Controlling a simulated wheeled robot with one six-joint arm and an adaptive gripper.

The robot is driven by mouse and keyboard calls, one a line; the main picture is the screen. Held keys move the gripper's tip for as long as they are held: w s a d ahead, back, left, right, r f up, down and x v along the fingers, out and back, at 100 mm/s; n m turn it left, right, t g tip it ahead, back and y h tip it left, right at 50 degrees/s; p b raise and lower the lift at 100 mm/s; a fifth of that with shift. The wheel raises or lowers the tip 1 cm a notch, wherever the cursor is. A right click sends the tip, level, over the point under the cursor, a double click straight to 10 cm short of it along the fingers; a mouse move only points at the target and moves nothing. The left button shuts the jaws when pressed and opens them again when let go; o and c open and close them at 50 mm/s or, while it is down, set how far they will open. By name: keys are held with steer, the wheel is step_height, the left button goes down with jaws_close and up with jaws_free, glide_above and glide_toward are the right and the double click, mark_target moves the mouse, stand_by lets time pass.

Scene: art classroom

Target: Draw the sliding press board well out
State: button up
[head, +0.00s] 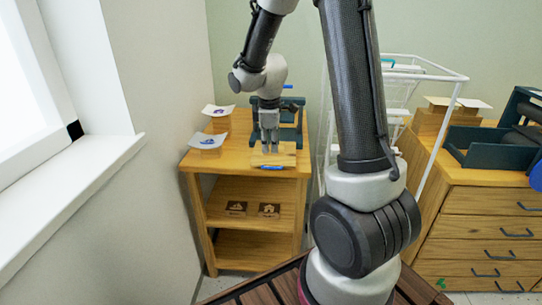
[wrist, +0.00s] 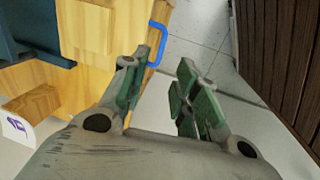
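The press (head: 291,116), dark teal, stands on top of a small wooden shelf unit. Its pale wooden board (head: 287,158) lies flat at the unit's front edge, with a blue handle (head: 271,168) at its front. In the wrist view the board (wrist: 84,27) is at upper left and the blue handle (wrist: 158,43) is a bent bar off its edge. My gripper (head: 270,150) points down over the board. In the wrist view my gripper (wrist: 163,64) has its green-padded fingers apart with nothing between them. The handle shows just beyond the left finger; contact cannot be told.
Small stands with printed cards (head: 207,142) are left of the press. Two dark printed blocks (head: 269,210) lie on the shelf below. A white wire rack (head: 399,80) stands to the right, then a drawer cabinet (head: 480,215). Bare floor (wrist: 203,28) shows before the unit.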

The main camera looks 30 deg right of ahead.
steer(key=r, duration=0.3)
steer(key=shift+s+a, duration=0.15)
steer(key=shift+s, duration=0.1)
steer(key=s+r+m+t, duration=0.1)
steer(key=s+r+m, duration=0.2)
steer(key=s, duration=0.5)
steer(key=s+a+r+m+t, duration=0.1)
steer(key=s+r+m, duration=0.3)
steer(key=s+r, duration=0.2)
steer(key=s+r+m+y, duration=0.1)
steer(key=s+r+m, duration=0.3)
steer(key=s, duration=0.6)
steer(key=shift+s+a+r+t, duration=0.3)
steer(key=shift+s+r+t, duration=0.05)
steer(key=shift+t, duration=0.05)
